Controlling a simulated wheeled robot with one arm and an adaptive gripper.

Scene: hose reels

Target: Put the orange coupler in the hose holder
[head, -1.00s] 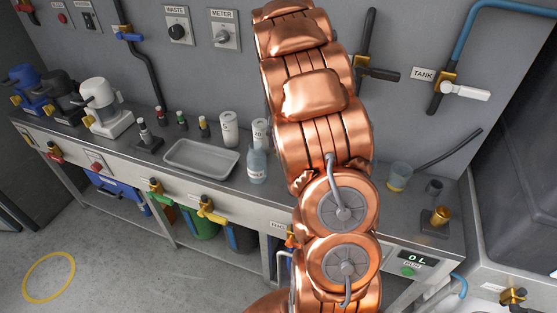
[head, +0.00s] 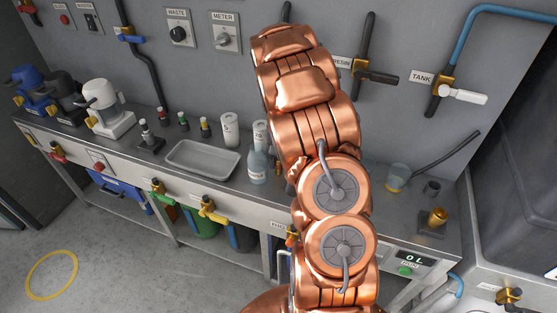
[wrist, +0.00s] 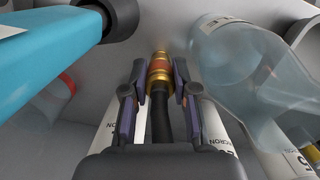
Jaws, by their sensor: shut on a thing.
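In the wrist view, the orange coupler (wrist: 159,70) is a brass fitting with an orange band on the end of a black hose (wrist: 160,122). My gripper (wrist: 160,84) is shut on it, with one finger on each side and the hose running back between them. In the head view, my copper arm hides the gripper and the coupler. I cannot tell for sure which thing is the hose holder.
A clear bottle (wrist: 243,65) is close at right in the wrist view, and a turquoise body (wrist: 45,55) at left. On the bench stand a grey tray (head: 201,173), a beaker (head: 397,177) and a brass fitting on a plate (head: 437,217).

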